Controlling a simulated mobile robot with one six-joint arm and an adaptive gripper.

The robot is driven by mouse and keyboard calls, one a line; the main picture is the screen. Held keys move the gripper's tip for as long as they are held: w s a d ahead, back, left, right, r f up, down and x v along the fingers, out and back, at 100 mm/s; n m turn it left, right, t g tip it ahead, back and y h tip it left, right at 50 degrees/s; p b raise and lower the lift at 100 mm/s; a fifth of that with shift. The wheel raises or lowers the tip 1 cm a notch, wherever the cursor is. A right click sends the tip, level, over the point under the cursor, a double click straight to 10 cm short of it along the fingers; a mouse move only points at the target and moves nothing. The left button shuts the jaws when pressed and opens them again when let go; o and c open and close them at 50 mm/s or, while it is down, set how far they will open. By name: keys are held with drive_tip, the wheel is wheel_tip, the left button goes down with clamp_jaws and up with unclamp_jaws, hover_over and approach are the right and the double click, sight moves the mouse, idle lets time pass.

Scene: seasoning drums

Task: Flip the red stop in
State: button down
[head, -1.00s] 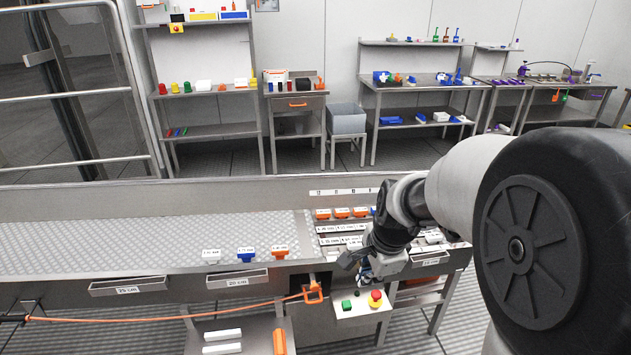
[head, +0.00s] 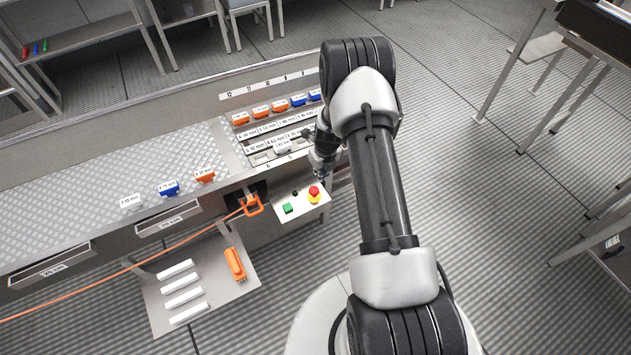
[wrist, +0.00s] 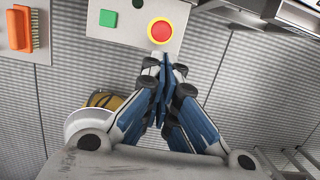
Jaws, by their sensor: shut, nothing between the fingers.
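The red stop is a round red button on a yellow ring (head: 314,194), on the pale control panel (head: 299,208) at the front of the bench. It also shows in the wrist view (wrist: 160,31). A green button (wrist: 108,18) and a small black one (wrist: 138,3) sit on the same panel. My gripper (wrist: 166,62) is shut and empty, its blue fingers together. In the wrist view its tips appear just below the red button, at the panel's edge; touching cannot be told. In the head view my gripper (head: 320,173) is small and partly hidden by my arm.
An orange cable hook (head: 251,205) hangs left of the panel. A lower shelf holds an orange brush (head: 235,264) and several white bars (head: 182,297). Labelled blocks (head: 170,188) stand on the bench top. Open floor (head: 480,240) lies to the right.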

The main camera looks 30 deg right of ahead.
sight(316, 193)
drive_tip(key=shift+s, duration=0.15)
drive_tip(key=f+b, duration=0.1)
drive_tip(key=f, duration=0.3)
drive_tip(key=w+f+b, duration=0.1)
drive_tip(key=f+b, duration=0.1)
drive_tip(key=f, duration=0.3)
drive_tip(key=w+f+b, duration=0.1)
drive_tip(key=f, duration=0.4)
drive_tip(key=shift+w, duration=0.25)
drive_tip(key=shift+r, duration=0.1)
drive_tip(key=shift+a, duration=0.1)
